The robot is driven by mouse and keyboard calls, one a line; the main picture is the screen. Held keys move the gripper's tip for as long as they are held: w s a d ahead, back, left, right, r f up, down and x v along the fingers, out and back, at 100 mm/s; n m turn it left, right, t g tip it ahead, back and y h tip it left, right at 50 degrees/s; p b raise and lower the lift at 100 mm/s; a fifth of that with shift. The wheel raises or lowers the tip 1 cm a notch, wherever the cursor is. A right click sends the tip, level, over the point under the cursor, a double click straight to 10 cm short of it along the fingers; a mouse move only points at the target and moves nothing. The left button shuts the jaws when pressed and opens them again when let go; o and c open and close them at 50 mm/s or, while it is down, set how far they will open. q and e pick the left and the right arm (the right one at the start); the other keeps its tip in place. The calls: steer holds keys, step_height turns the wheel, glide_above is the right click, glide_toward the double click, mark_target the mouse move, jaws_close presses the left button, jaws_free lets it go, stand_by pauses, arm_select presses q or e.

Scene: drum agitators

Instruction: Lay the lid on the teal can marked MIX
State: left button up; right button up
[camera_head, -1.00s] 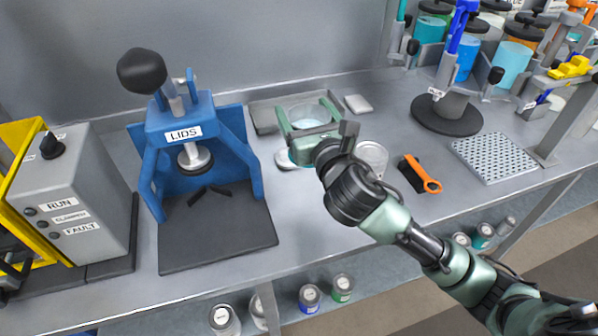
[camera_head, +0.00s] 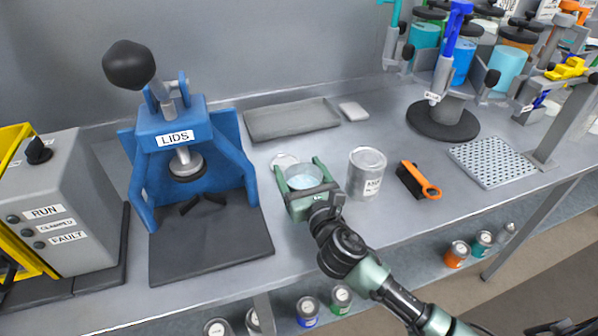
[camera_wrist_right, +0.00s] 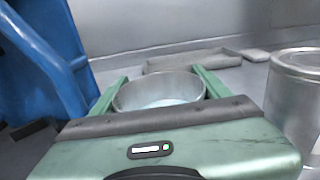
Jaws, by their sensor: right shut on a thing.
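My right gripper (camera_head: 312,188) is shut on an open-topped metal can (camera_head: 301,182) with pale blue inside. Its green fingers flank the can, and the black palm edge hides its near wall. I see no MIX marking. In the right wrist view the can's rim (camera_wrist_right: 160,93) shows between the fingers, with no lid on it. I cannot tell whether the can touches the bench. My left gripper is out of view.
A blue press marked LIDS (camera_head: 185,135) stands left on a dark base. A shallow grey tray (camera_head: 292,122) lies behind; the bench between tray and disc is clear.

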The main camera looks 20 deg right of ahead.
steer(key=shift+r, duration=0.1)
steer(key=o, duration=1.9)
steer(key=shift+f, duration=0.2)
steer(key=shift+r, duration=0.25)
steer(key=s+b, duration=0.1)
steer(key=s, duration=1)
steer(key=shift+s+d+f+b, duration=0.15)
steer(key=shift+s+d+b, duration=0.05)
steer(key=shift+s+b, duration=0.15)
steer(key=shift+s, duration=0.2)
